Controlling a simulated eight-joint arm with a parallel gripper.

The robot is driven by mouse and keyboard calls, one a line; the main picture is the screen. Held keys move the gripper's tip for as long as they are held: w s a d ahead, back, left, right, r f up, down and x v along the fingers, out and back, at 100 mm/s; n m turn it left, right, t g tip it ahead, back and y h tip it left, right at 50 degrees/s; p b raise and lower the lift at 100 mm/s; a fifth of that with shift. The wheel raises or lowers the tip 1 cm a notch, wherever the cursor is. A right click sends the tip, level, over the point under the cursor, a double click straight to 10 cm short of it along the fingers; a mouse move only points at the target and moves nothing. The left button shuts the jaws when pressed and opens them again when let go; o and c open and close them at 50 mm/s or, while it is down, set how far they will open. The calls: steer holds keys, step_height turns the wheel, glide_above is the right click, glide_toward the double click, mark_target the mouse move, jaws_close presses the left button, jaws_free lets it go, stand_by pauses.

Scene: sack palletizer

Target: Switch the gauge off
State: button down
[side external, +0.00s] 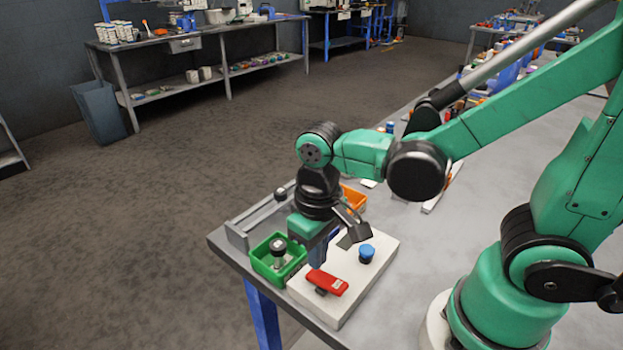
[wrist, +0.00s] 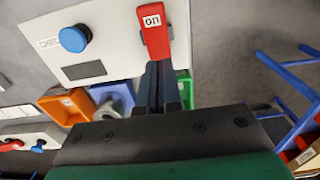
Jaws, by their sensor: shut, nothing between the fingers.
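The gauge is a white box (side external: 335,300) on the corner of the grey table. It has a red lever (side external: 327,283), a blue knob (side external: 367,253) and a dark display (side external: 346,241). In the wrist view the lever (wrist: 153,35) bears the label "on", and the blue knob (wrist: 74,38) and grey display (wrist: 84,71) show beside it. My gripper (side external: 318,263) is shut and empty, pointing down just above the lever. In the wrist view its fingertips (wrist: 159,66) overlap the lever's lower end. I cannot tell whether they touch it.
A green tray (side external: 262,260) holding a black-topped item stands beside the box at the table's edge. An orange bin (side external: 354,197) is behind my gripper. In the wrist view another white device (wrist: 50,132) with a red part shows at lower left.

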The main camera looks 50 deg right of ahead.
steer(key=shift+r, duration=2.5)
steer(key=w+d+r+t, duration=0.2)
steer(key=w+d+t, duration=0.1)
steer(key=d+t, duration=0.2)
steer(key=shift+w+d+t, duration=0.15)
steer(key=shift+d+t, duration=0.2)
steer(key=shift+t, duration=0.65)
